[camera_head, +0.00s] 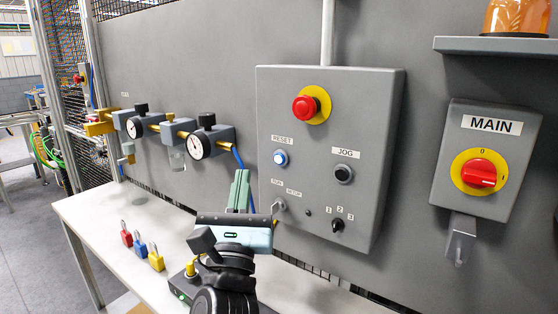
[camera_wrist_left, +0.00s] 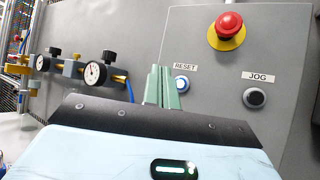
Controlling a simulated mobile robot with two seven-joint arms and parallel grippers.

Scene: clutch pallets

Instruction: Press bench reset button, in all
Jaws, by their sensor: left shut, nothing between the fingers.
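The reset button (camera_head: 280,157) is a round button lit blue-white under a RESET label on the grey control box (camera_head: 370,95). It also shows in the left wrist view (camera_wrist_left: 182,83), just right of my fingertips. My left gripper (camera_head: 241,174) points up at the panel with its green fingers together and empty. In the head view its fingertips are left of and a little below the button. The depth gap to the panel is hard to judge, and I see no contact with the button. My right gripper is not in view.
The box also bears a red emergency stop (camera_head: 305,108), a black JOG button (camera_head: 343,174) and selector switches. Gauges (camera_head: 199,146) and a blue hose stand left of it. Red, blue and yellow padlocks (camera_head: 156,258) sit on the white bench (camera_head: 95,215). A MAIN switch (camera_head: 479,174) is at right.

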